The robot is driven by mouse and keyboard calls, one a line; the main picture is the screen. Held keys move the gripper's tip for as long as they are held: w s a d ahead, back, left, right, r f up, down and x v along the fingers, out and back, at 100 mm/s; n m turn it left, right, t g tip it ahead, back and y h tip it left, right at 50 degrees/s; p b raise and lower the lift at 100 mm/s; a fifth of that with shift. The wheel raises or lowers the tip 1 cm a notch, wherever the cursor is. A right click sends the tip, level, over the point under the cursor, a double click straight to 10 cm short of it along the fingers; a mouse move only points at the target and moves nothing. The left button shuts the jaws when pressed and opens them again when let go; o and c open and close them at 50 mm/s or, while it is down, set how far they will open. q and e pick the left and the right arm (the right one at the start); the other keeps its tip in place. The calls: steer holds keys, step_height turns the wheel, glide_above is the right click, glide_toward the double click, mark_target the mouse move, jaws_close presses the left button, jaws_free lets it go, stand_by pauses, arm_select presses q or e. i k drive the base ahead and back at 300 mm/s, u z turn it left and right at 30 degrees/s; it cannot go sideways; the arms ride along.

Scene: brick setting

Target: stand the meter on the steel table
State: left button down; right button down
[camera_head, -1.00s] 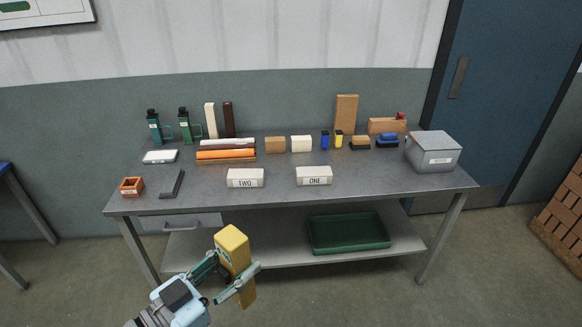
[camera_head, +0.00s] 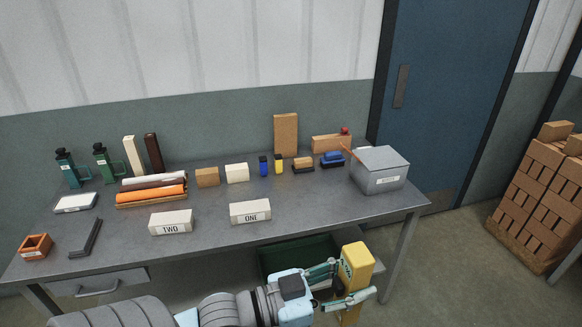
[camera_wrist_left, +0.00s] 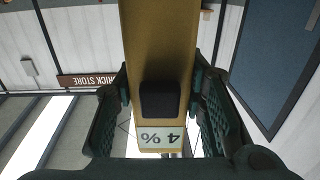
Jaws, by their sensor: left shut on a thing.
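The meter is a yellow upright block (camera_head: 355,262), held low in front of the table's right front part in the head view. My left gripper (camera_head: 345,285) is shut on it, with its fingers on either side. In the left wrist view the meter (camera_wrist_left: 158,50) fills the middle, with a dark pad and a label reading "4%", upside down. The steel table (camera_head: 290,222) is grey and stands behind the gripper. My right gripper is not in view.
Blocks marked TWO (camera_head: 171,222) and ONE (camera_head: 250,212) stand near the table's front edge. Bare top lies between block ONE and the box. A green tray (camera_head: 285,256) is on the lower shelf.

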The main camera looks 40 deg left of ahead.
mark_target(314, 204)
steer(key=z, duration=0.25)
steer(key=i, duration=0.85)
steer(key=u, duration=0.6)
steer(key=i, duration=0.5)
steer(key=u, duration=0.4)
